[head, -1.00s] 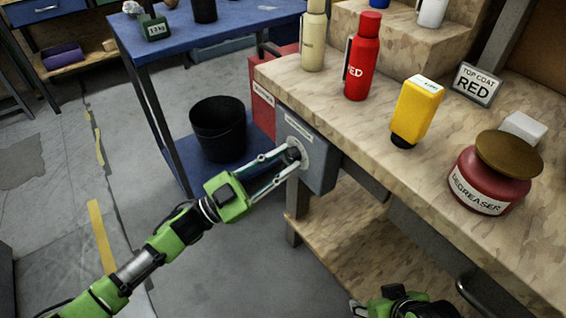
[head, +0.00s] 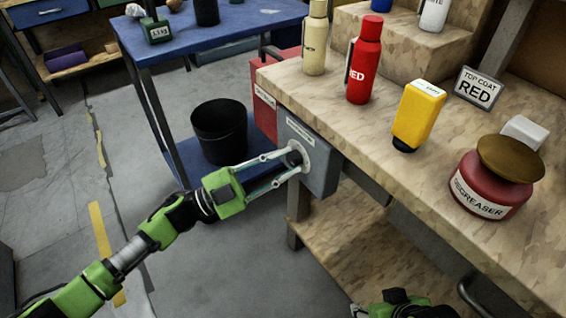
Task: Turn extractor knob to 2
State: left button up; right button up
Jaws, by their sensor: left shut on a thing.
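The extractor control is a blue-grey box (head: 319,176) fixed to the end of the workbench, with a pale label along its top. On its face is a round light dial plate (head: 306,157) with a dark knob (head: 293,157) in the middle. My left gripper (head: 292,162) reaches in from the left with its two fingers around the knob, shut on it. The dial's marks are too small to read, and the fingers partly cover it. My right gripper shows only in part at the bottom edge (head: 362,311); its fingers are mostly cut off.
The wooden workbench (head: 440,190) holds cream and red bottles, a yellow bottle (head: 418,115), a red degreaser jar (head: 488,190) and a sign. A red box (head: 264,110) sits beside the control box. A blue cart (head: 225,45) and black bin (head: 219,130) stand behind my left arm.

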pick_arm(q)
jog(key=o, duration=1.1)
jog(key=shift+o, duration=0.2)
jog(key=shift+a, duration=0.1)
jog(key=v, duration=1.2)
